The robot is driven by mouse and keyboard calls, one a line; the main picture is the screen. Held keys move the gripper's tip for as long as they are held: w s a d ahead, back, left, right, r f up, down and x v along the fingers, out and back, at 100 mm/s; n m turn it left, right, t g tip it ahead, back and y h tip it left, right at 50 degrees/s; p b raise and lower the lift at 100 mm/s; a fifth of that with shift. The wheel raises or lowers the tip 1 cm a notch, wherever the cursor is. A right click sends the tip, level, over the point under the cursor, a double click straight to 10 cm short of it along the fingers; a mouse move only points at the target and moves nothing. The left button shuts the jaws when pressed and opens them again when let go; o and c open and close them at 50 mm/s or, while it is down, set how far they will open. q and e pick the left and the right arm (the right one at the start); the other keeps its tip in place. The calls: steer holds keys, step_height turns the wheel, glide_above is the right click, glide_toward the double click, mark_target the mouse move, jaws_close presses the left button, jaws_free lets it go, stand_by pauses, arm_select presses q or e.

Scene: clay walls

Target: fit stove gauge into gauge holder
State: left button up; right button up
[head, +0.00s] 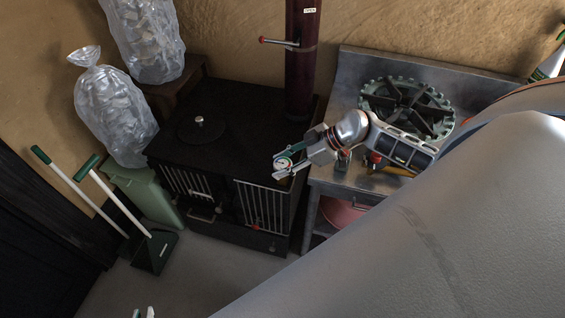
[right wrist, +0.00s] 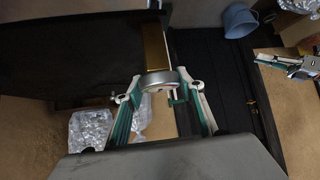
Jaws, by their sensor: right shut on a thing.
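The stove gauge (head: 283,163) is a small round dial with a white face, held in front of the dark stove's (head: 225,125) front top edge. My right gripper (head: 287,163) is shut on it. In the right wrist view the gauge (right wrist: 157,79) shows as a silver disc between the green-and-grey fingers (right wrist: 163,105). Only two tips of my left gripper (head: 143,313) show at the bottom edge of the head view, apart and with nothing between them; it also shows at the right of the right wrist view (right wrist: 285,66). I cannot make out the gauge holder.
A dark red stovepipe (head: 303,60) with a red-tipped handle (head: 280,42) rises from the stove. A metal counter with a round burner (head: 405,105) stands to the right. Clear bags (head: 113,110), a green bin (head: 145,192) and a dustpan (head: 155,252) stand left. Floor in front is clear.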

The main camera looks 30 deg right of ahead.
steer(key=shift+f, duration=0.2)
steer(key=o, duration=1.2)
steer(key=v, duration=1.2)
